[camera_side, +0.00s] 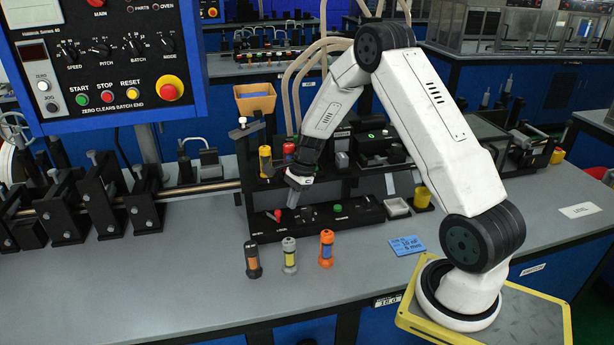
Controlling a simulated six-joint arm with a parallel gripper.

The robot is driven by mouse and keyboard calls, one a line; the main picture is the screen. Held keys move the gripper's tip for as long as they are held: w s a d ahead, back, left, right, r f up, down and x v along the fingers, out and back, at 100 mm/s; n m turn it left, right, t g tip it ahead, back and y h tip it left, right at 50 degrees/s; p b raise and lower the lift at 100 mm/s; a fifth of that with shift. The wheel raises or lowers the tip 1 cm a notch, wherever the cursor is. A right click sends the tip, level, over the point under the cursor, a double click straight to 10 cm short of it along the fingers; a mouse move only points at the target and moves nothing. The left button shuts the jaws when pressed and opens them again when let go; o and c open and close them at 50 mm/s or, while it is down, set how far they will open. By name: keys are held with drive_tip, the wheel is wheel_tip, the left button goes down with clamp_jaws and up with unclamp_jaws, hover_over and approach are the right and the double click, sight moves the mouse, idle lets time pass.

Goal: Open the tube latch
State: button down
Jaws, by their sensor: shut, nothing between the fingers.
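My gripper (292,203) points down over the black panel (318,220) at the front of the bench fixture. Its fingers look closed and hold nothing. A small red-tipped lever (275,215) sits on this panel, just left of and below the fingertips. I cannot tell if the fingers touch the panel. A yellow-and-black tube (265,162) stands upright in the fixture, left of my gripper. A red-topped tube (289,152) stands behind it, partly hidden. The tube latch is too small to make out for certain.
Three loose tubes stand in front: a dark one (253,261), a grey-yellow one (289,255) and an orange-blue one (326,248). A blue note (407,245) lies to their right. A control panel (105,60) hangs at upper left. The front left bench is clear.

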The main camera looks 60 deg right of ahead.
drive_tip(key=shift+w+a, duration=0.3)
drive_tip(key=shift+a, duration=0.55)
drive_tip(key=shift+s+a+m+t, duration=0.1)
drive_tip(key=shift+a+m+t, duration=0.2)
drive_tip(key=shift+a+m, duration=0.45)
drive_tip(key=shift+a+m+h, duration=0.25)
drive_tip(key=shift+m+h, duration=0.05)
drive_tip(key=shift+m, duration=0.65)
drive_tip(key=a+m, duration=0.1)
drive_tip(key=a+m+t+h, duration=0.1)
drive_tip(key=m, duration=0.1)
drive_tip(key=shift+m, duration=0.3)
drive_tip(key=m, duration=0.1)
drive_tip(key=w+a+m+h, duration=0.1)
drive_tip(key=m, duration=0.1)
drive_tip(key=a+m+t, duration=0.1)
drive_tip(key=shift+w+a+m, duration=0.1)
drive_tip(key=shift+w+m, duration=0.2)
drive_tip(key=shift+w+a, duration=0.45)
drive_tip(key=shift+w, duration=0.05)
drive_tip(key=shift+s, duration=0.15)
